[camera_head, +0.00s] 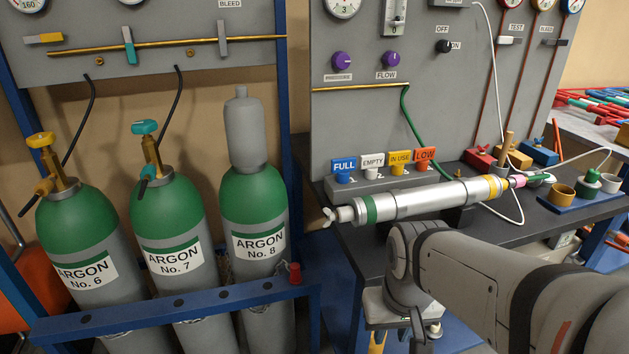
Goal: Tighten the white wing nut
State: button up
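My arm (465,270) reaches in from the lower right, in front of the tube's right half. Its bent joint is below the tube, apart from the wing nut. I cannot make out my gripper's fingers.
Green-topped argon cylinders (168,230) stand at left behind a blue rail (170,318). A tag holder (385,180) with coloured tags stands behind the tube. A white hose (508,205) and clamp blocks (540,152) lie at right. The space just left of the wing nut looks clear.

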aim_at(332, 215)
jog(key=z, duration=1.2)
jog(key=k, duration=2.15)
jog(key=u, duration=1.45)
jog(key=i, duration=1)
